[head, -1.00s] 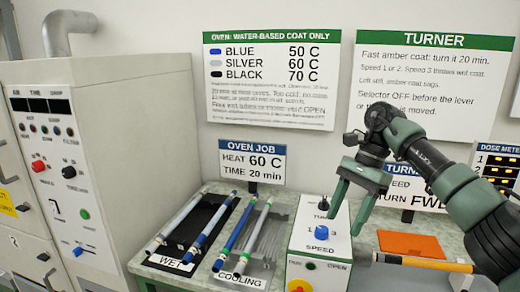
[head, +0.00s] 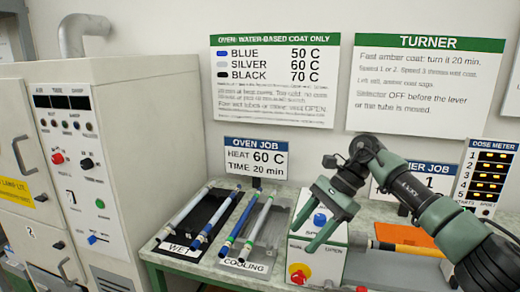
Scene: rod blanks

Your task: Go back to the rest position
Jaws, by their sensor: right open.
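My right gripper (head: 308,236) is open and empty. Its green fingers hang pointing down in front of the turner box (head: 330,262), which has a blue knob (head: 320,220) and a red button. The fingers hide part of the box's front; I cannot tell whether they touch it. The right arm reaches in from the right edge. My left gripper is not in view.
Rods lie on the black WET rack (head: 202,222) and the grey COOLING tray (head: 262,236) on the bench. The oven (head: 110,150) stands at the left. An amber-ended rod (head: 405,248) lies behind my right arm, near an orange pad (head: 395,233).

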